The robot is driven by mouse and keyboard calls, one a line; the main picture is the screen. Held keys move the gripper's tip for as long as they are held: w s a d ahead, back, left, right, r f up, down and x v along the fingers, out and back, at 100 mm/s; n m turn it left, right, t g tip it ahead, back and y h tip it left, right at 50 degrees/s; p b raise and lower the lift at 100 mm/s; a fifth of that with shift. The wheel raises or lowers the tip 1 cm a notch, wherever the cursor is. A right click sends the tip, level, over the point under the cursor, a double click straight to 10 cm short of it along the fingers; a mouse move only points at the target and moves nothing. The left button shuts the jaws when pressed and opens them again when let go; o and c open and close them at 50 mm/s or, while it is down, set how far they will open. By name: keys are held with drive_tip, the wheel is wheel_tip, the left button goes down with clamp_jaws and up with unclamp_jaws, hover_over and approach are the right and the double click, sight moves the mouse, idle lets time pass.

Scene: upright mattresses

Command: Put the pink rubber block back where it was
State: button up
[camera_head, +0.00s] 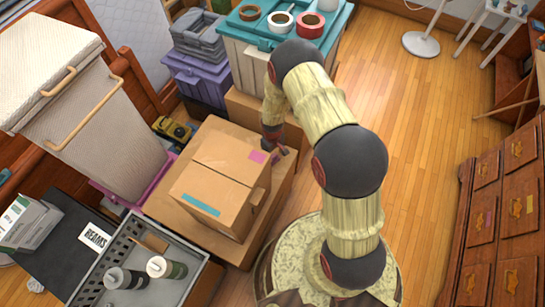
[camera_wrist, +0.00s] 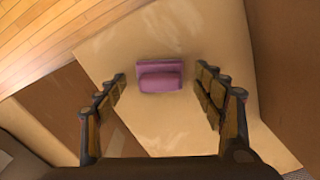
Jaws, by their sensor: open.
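The pink rubber block (camera_wrist: 160,82) lies on a pale cardboard surface in the wrist view, just beyond and between my fingertips. My gripper (camera_wrist: 162,76) is open, with one finger to each side of the block and gaps on both sides. In the head view my gripper (camera_head: 274,145) points down at the right edge of the closed cardboard box (camera_head: 225,160), and the arm partly hides it.
A teal-lidded box (camera_head: 245,30) with tape rolls stands behind. A purple crate (camera_head: 200,85) is at back left, and a grey crate (camera_head: 115,255) with two bottles at front left. Wooden floor (camera_head: 420,120) is clear on the right, before drawers (camera_head: 500,220).

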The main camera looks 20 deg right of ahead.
wheel_tip(320, 180, up, 12)
drive_tip(key=shift+f, duration=0.25)
wheel_tip(320, 180, up, 29)
drive_tip(key=s+m+t, duration=0.2)
drive_tip(key=s+t, duration=0.1)
drive_tip(key=s+r+m+t, duration=0.2)
drive_tip(key=s+r, duration=1.4)
drive_tip(key=s, duration=0.4)
drive_tip(key=shift+s+r+m+t, duration=0.25)
drive_tip(key=shift+r+m+t, duration=0.05)
